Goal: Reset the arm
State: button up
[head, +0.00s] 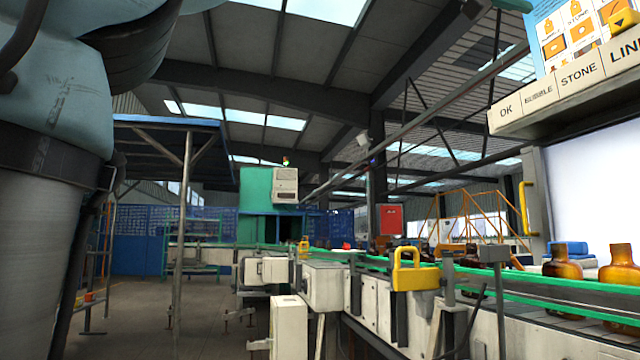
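My gripper is not in the head view. A large pale-blue and grey machine-like body fills the left edge, close to the camera; I cannot tell whether it is part of my arm. Amber bottles stand on a conveyor at the right: one bottle (562,280) and another, cut by the right edge (621,284). Smaller dark bottles show farther back along the line, too small to tell apart.
The conveyor (520,287) with green rails runs from the right front to a green machine (262,207). A yellow handle (416,268) stands at its near side. A labelled sorting panel (570,80) hangs upper right. Open floor (190,335) lies left of the conveyor.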

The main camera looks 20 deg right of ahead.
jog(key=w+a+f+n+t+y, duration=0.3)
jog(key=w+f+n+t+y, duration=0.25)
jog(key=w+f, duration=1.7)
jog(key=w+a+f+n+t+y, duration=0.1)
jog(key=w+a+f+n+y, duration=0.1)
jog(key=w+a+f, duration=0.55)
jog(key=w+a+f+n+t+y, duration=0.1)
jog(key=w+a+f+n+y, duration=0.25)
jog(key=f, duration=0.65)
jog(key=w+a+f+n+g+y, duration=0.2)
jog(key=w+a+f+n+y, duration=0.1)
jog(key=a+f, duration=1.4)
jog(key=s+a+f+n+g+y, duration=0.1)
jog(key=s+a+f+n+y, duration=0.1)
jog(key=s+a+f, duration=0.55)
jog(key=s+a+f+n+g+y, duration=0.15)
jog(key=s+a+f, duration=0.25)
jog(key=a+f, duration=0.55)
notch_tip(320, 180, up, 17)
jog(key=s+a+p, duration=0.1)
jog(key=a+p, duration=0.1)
jog(key=p, duration=1.4)
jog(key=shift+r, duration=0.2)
